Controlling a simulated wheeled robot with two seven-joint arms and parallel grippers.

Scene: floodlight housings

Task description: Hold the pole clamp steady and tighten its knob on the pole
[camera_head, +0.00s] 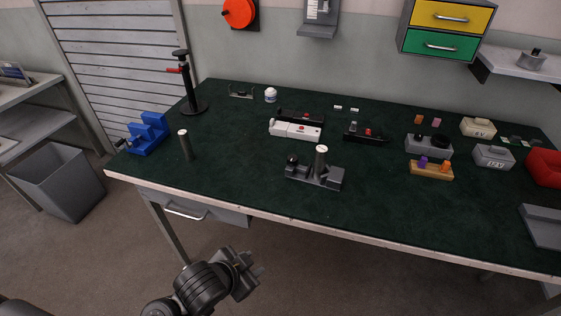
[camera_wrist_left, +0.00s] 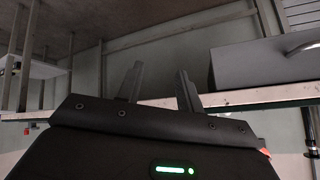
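The pole clamp (camera_head: 328,181) is a grey block-like fixture near the front edge of the green bench, around or beside an upright pole (camera_head: 321,160) with a pale top; I cannot tell which. A dark round knob (camera_head: 292,159) shows at its left end. My left gripper (camera_head: 255,264) is below and in front of the bench edge, left of the clamp and well apart from it. In the left wrist view its two fingers (camera_wrist_left: 160,70) stand apart with nothing between them. My right gripper is in neither view.
A second upright grey pole (camera_head: 186,147) and a blue fixture (camera_head: 148,135) stand at the bench's left. A white device (camera_head: 296,131) lies behind the clamp. The bench front edge (camera_head: 270,217) and drawer (camera_head: 192,207) are near my left arm.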

